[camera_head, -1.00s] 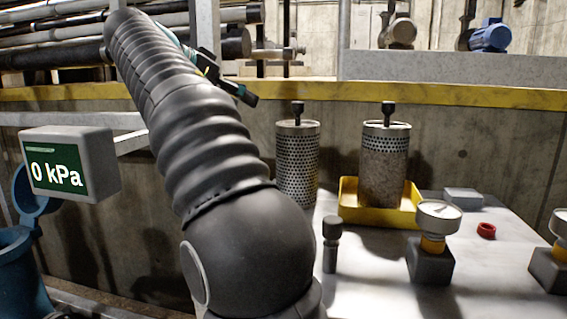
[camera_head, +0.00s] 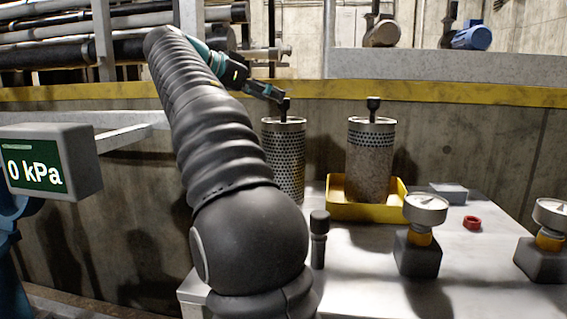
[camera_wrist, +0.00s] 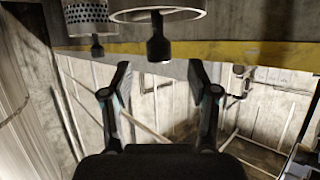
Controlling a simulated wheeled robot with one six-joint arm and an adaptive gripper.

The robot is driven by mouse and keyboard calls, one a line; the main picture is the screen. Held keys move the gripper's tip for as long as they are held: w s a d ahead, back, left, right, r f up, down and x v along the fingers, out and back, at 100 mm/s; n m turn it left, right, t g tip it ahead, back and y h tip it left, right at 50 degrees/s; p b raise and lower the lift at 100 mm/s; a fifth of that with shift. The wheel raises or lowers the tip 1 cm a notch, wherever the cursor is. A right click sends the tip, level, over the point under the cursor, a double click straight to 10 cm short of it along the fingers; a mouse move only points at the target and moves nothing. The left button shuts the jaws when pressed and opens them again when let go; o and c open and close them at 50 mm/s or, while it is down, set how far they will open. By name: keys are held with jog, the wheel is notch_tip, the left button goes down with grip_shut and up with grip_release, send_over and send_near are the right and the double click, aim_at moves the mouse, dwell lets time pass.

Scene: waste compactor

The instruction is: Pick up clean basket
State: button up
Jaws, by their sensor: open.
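The clean basket (camera_head: 284,165) is a perforated metal cylinder with a dark knob on top, standing upright at the back of the table. A second basket (camera_head: 370,168), full of brown debris, stands in a yellow tray (camera_head: 365,212) to its right. My gripper (camera_head: 276,95) is open beside the clean basket's knob, at about knob height. The wrist view is upside down. There the clean basket (camera_wrist: 157,10) shows its rim large, with its knob just beyond and between the open fingertips (camera_wrist: 160,66). Its lower body is out of that view. The debris basket (camera_wrist: 86,15) is at left.
Two gauges (camera_head: 424,210) (camera_head: 550,215) on blocks, a dark post (camera_head: 319,240), a red ring (camera_head: 472,223) and a grey block (camera_head: 449,192) stand on the table (camera_head: 375,262). A pressure display (camera_head: 50,162) reading 0 kPa is at left. A yellow rail runs behind.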

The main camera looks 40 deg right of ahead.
jog(key=x, duration=0.5)
jog(key=shift+s, duration=0.1)
jog(key=shift+c, duration=0.3)
jog(key=shift+a+r, duration=0.1)
grip_shut()
